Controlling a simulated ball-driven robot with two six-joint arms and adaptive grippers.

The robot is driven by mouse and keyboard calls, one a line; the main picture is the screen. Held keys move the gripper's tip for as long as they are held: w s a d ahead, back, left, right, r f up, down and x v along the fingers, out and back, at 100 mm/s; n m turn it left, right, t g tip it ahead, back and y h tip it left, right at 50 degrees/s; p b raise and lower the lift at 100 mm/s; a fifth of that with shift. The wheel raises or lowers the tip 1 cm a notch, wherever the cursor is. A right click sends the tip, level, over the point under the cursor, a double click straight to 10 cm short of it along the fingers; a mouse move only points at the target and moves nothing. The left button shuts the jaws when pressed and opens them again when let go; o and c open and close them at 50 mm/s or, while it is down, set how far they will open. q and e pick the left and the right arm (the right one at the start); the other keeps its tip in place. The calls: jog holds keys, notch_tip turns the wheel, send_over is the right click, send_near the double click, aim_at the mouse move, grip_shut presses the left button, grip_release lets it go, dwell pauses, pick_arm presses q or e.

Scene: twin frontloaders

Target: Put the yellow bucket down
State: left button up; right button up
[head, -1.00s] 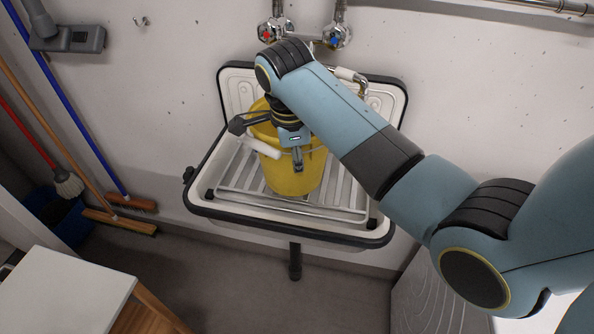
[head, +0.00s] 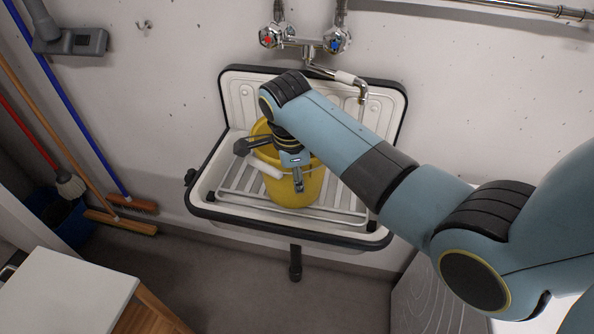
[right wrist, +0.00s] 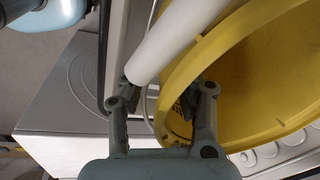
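The yellow bucket (head: 296,187) is upright over the slatted rack of the white sink (head: 225,205). Its base overlaps the slats in the head view, and I cannot tell whether it touches them. My right gripper (head: 298,182) is at the bucket's near side. In the right wrist view its fingers (right wrist: 165,103) straddle the yellow rim and wall of the bucket (right wrist: 215,60), shut on it. The fingertips are partly hidden. The bucket's white handle grip (right wrist: 165,40) lies beside the left finger, and it also shows in the head view (head: 267,168). My left gripper is not in view.
A tap (head: 335,72) with red and blue knobs is on the wall above the sink. Brooms (head: 120,222) and a dark blue bucket (head: 65,217) stand at the left. A white-topped cabinet (head: 65,290) is at lower left. The rack's right part is bare.

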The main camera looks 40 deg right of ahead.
jog(key=r, duration=0.4)
jog(key=a+r+b, duration=0.1)
jog(key=r, duration=0.3)
jog(key=s+a+r, duration=0.1)
jog(key=r, duration=0.2)
jog(key=shift+r+b, duration=0.4)
jog(key=shift+s+f, duration=0.1)
